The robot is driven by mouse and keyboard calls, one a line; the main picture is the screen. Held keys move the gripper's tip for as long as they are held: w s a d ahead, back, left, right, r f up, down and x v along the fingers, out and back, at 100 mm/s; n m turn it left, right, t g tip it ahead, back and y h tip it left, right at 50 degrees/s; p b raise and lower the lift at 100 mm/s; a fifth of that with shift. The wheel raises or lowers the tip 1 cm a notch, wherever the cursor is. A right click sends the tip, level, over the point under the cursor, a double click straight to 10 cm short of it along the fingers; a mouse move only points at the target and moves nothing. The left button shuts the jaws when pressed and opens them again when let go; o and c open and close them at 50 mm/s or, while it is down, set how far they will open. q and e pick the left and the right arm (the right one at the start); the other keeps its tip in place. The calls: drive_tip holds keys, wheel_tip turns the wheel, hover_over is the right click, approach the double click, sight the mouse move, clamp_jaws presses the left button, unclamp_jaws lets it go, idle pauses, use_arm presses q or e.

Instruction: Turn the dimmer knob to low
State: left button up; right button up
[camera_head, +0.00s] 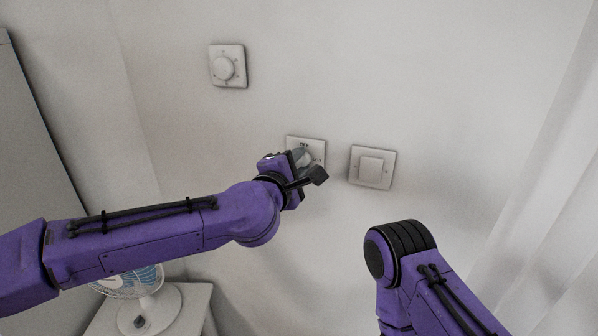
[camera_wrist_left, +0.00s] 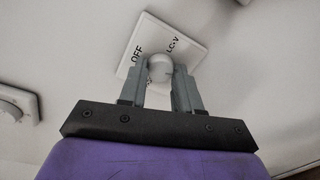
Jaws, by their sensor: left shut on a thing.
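The dimmer is a white square plate (camera_head: 316,145) on the wall, with a small dark label at its top edge. In the left wrist view its round pale knob (camera_wrist_left: 160,67) sits in front of the plate (camera_wrist_left: 192,28), which carries the word OFF and a second label that I cannot read fully. My left gripper (camera_head: 303,163) is at the knob, and in the left wrist view its two grey fingers (camera_wrist_left: 159,78) are shut on either side of it. The gripper hides much of the plate. I cannot tell the knob's exact setting.
A second round dial on a white plate (camera_head: 227,67) is up and left; a flat square switch (camera_head: 371,167) is close on the right. A white fan (camera_head: 150,307) stands on a small table at lower left. A pale curtain (camera_head: 545,200) hangs at right. My right arm is at lower right.

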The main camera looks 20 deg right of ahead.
use_arm(q)
drive_tip(key=n+b, duration=0.2)
drive_tip(key=n, duration=0.1)
drive_tip(key=shift+f+n, duration=0.3)
drive_tip(key=shift+f, duration=0.05)
drive_tip(key=n+b, duration=0.4)
drive_tip(key=shift+h, duration=0.4)
drive_tip(key=n+b, duration=0.5)
drive_tip(key=n, duration=0.1)
drive_tip(key=shift+f+h, duration=0.15)
drive_tip(key=shift+h, duration=0.15)
drive_tip(key=shift+n+b, duration=1.2)
drive_tip(key=shift+r, duration=0.2)
drive_tip(key=o, duration=1.1)
drive_tip(key=shift+r, duration=0.1)
drive_tip(key=shift+c, duration=0.2)
